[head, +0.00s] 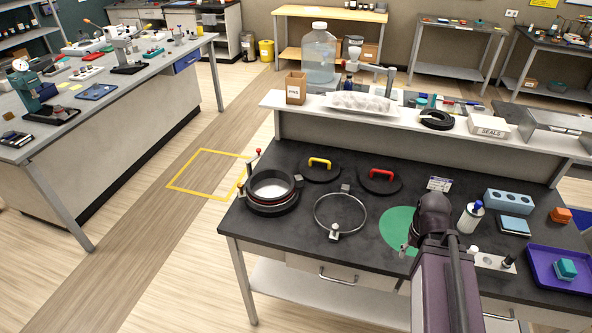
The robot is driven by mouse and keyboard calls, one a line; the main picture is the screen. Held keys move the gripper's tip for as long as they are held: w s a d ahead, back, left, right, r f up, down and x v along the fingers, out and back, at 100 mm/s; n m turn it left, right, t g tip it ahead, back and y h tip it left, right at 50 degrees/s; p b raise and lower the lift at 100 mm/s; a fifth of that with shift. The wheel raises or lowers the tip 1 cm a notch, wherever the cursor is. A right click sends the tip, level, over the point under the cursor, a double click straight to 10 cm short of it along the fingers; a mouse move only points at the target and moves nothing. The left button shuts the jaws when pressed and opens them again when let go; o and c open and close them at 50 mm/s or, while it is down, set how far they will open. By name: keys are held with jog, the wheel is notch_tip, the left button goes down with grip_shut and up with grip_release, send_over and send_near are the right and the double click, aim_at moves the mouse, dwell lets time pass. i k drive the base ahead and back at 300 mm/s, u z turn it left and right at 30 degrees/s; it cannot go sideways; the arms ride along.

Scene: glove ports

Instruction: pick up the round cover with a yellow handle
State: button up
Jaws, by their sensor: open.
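The round cover with a yellow handle (317,174) is a flat black disc with an arched yellow handle on top. It lies on the dark worktop near the raised shelf at the back, left of a similar black cover with a red handle (380,185). Nothing covers it. My arm rises from the lower right over the bench, well to the right of the yellow-handled cover. My gripper cannot be made out; the arm's end is hidden behind its own links.
A black port ring with clamps (272,205) stands left of the covers. A thin metal ring (341,228) lies in front of them. The raised shelf (335,110) closes off the back. A green disc (396,226), a bottle (470,218) and a purple tray (540,267) are to the right.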

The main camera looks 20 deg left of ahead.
aim_at(316, 168)
jog(key=u, duration=0.7)
jog(key=k, duration=0.95)
jog(key=z, duration=0.1)
jog(key=i, duration=0.9)
